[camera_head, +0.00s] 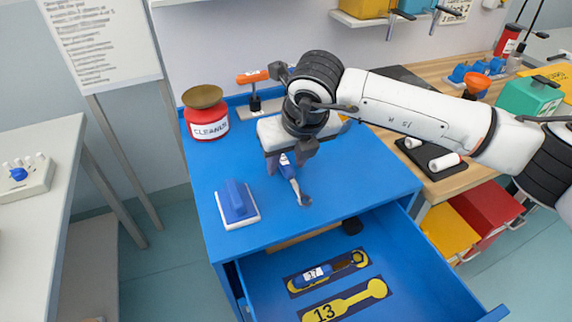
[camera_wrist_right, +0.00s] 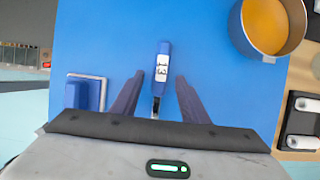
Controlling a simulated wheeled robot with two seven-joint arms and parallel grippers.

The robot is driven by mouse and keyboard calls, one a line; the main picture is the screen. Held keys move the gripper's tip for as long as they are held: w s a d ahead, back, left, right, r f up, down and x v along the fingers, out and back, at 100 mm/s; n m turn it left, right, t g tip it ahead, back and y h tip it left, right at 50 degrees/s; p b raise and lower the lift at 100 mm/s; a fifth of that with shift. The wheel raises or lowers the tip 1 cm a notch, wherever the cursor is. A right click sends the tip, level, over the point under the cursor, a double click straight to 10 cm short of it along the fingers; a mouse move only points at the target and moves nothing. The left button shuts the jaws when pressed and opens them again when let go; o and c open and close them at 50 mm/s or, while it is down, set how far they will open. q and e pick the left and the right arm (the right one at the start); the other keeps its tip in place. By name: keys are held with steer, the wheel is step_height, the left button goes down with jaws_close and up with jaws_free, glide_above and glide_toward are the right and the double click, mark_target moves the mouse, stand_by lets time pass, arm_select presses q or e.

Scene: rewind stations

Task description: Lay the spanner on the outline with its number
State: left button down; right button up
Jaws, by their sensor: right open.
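A spanner (camera_head: 289,171) with a blue handle, a white label and a grey metal head lies on the blue cabinet top. The number on its label is not readable. My right gripper (camera_head: 286,160) is over the spanner, open. In the right wrist view the spanner's handle (camera_wrist_right: 162,62) shows between and beyond the two fingers (camera_wrist_right: 156,92), with a gap on each side. In the open drawer below, a bare yellow outline marked 13 (camera_head: 346,300) is nearest. Behind it, a spanner labelled 17 (camera_head: 318,273) lies on another yellow outline. My left gripper is not in view.
A blue block on a white base (camera_head: 237,203) stands left of the spanner. A red cleaner can (camera_head: 206,122) and an orange-handled tool (camera_head: 253,78) stand at the back. A metal pot, yellow inside (camera_wrist_right: 271,24), is to the right. The open drawer (camera_head: 440,290) juts out front.

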jaws_close()
